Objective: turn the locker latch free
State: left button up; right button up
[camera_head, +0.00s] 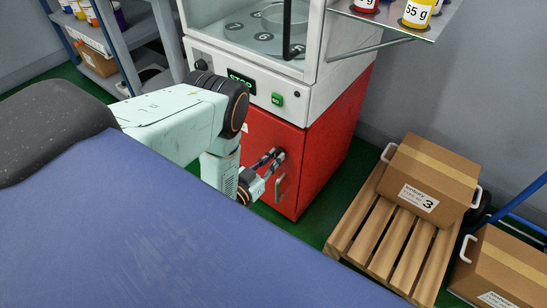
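The red locker (312,178) is the lower part of a white machine, and its door is shut. A small pale upright handle or plate (281,188) is on the door front. My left gripper (277,156) is at the door, its two dark fingers pointing at the red face just above that plate. The fingertips are close together. The latch itself is not clear to see, as the fingers cover that spot. I cannot tell whether they close on it or only touch the door. My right gripper is out of view.
The white cabinet (225,40) above has a green STOP display (242,81) and a green button (277,99). A shelf (400,22) with jars juts out at upper right. A wooden pallet (385,238) with a cardboard box (428,178) stands right.

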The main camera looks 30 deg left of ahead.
pick_arm(q)
jog(key=shift+w, duration=0.1)
grip_shut()
jog(key=shift+r+m, duration=0.1)
jog(key=shift+m, duration=0.3)
jog(key=shift+w+d+m+p, duration=0.15)
jog(key=shift+m+p, duration=1.4)
jog(key=shift+m, duration=2.7)
jog(key=shift+d+m+p, duration=0.1)
jog(key=shift+m+p, duration=1.4)
jog(key=shift+m, duration=3.05)
